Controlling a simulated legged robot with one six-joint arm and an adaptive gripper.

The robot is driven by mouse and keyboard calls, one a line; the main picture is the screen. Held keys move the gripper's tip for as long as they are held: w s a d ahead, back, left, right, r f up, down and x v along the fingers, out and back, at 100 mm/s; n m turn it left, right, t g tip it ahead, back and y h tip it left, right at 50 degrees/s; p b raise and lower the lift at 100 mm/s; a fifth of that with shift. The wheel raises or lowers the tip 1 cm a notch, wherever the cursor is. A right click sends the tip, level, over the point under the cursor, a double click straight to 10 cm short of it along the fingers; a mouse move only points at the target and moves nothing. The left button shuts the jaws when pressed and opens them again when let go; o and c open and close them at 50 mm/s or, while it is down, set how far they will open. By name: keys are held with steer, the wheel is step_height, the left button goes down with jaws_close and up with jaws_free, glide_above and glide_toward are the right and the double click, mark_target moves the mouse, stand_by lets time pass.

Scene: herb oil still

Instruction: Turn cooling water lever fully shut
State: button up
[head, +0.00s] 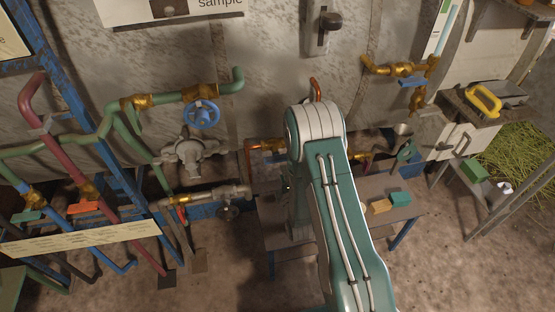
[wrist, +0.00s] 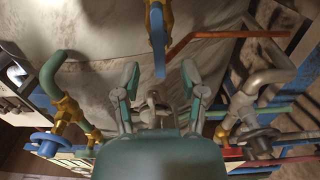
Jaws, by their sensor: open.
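In the wrist view my gripper (wrist: 160,75) is open, its two fingers spread apart with nothing held between them. A blue lever (wrist: 158,42) on a brass valve (wrist: 155,12) shows beyond the gap between the fingertips, apart from both as far as I can tell. The head view shows a blue lever (head: 412,80) on a brass valve (head: 400,69) at the upper right. I cannot tell whether it is the same lever, or read which one is for cooling water. My gripper is hidden behind my arm in the head view.
A blue handwheel (head: 201,115) sits on a green pipe (head: 180,97) left of my arm. A grey valve (head: 190,155) is below it. An orange lever (head: 83,208) and a teal lever (head: 27,216) are at left. A low table (head: 350,190) stands behind my arm.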

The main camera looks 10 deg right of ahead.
mark_target(278, 158)
steer(key=w, duration=0.4)
steer(key=w+a, duration=0.1)
steer(key=w, duration=0.1)
steer(key=shift+w, duration=0.2)
steer(key=shift+w+d, duration=0.15)
steer(key=shift+w, duration=0.1)
steer(key=shift+d, duration=0.1)
steer(key=shift+c, duration=0.4)
jaws_close()
